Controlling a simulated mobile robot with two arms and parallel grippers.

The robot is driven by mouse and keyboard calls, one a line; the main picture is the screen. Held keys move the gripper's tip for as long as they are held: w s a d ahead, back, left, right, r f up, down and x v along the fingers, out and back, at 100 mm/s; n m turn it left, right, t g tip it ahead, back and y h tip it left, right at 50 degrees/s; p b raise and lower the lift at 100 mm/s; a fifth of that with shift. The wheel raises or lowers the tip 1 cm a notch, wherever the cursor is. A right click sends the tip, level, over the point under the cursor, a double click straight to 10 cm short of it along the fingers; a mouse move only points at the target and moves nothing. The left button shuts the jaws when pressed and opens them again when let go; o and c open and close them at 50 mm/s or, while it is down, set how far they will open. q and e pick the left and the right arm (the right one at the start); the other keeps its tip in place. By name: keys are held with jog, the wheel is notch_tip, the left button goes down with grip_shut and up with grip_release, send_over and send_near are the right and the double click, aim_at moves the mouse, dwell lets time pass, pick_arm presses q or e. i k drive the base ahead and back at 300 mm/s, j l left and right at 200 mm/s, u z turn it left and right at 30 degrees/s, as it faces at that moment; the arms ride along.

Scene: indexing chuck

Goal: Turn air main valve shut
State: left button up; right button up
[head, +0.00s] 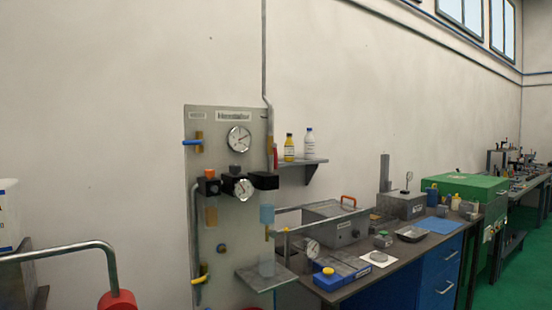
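A grey panel (228,268) with valves and gauges stands against the wall, left of the workbench. A blue lever (192,142) on a brass body lies roughly level at its upper left. A yellow lever (200,279) sits tilted at its lower left. A red handle (275,157) shows beside the vertical pipe at its right edge. The labels are too small to read, so I cannot tell which is the air main valve. A round gauge (239,139) is near the top, and another gauge (243,189) sits below it between dark blocks. Neither of my grippers is in view.
A small shelf (268,280) juts from the panel's lower front. A bench (400,263) with blue drawers and several tools runs right. A wall shelf (302,163) holds two bottles. A bent grey pipe (70,248) and a red round part (117,300) are at lower left.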

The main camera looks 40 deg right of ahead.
aim_at(274, 146)
jog(key=z, duration=0.85)
